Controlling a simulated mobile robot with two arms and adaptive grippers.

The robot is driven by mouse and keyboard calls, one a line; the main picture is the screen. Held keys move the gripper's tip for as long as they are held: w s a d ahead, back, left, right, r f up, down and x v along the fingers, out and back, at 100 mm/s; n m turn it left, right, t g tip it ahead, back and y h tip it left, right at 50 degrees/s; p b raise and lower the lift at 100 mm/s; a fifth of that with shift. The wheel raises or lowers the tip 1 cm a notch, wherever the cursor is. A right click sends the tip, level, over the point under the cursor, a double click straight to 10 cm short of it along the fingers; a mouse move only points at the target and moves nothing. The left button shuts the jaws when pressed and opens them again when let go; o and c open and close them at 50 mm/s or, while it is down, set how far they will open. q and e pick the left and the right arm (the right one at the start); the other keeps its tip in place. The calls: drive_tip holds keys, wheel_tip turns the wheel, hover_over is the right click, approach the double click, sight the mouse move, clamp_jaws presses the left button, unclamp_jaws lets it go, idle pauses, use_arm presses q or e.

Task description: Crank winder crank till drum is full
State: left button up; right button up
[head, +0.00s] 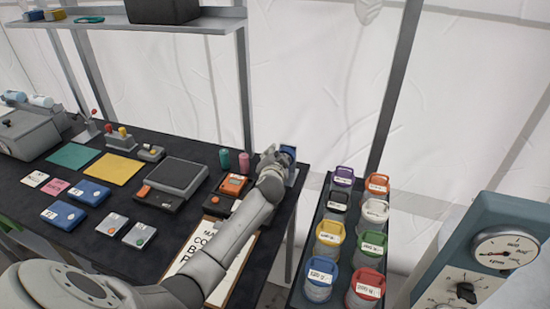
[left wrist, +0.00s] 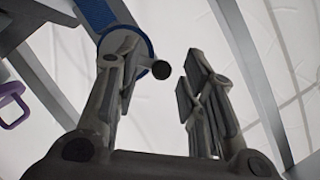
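The winder (head: 288,152) stands at the right end of the dark table, partly hidden behind my left gripper (head: 272,163). In the left wrist view its blue drum (left wrist: 149,48) and a grey bracket show at the upper left. The black crank knob (left wrist: 161,70) sticks out from the drum. My left gripper (left wrist: 163,85) is open, and the knob shows in the gap between its fingers, nearer the left finger. I cannot tell whether the left finger touches the drum or the crank. How full the drum is cannot be seen. My right gripper is not in view.
A rack of jars with coloured lids (head: 345,240) stands right of the table. A blue panel with a gauge (head: 504,250) is at far right. The table holds a grey scale (head: 178,174), blue boxes (head: 64,214) and a lettered board (head: 240,262) under my arm.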

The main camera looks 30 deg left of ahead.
use_arm(q)
drive_tip(key=v, duration=1.2)
idle(0.4)
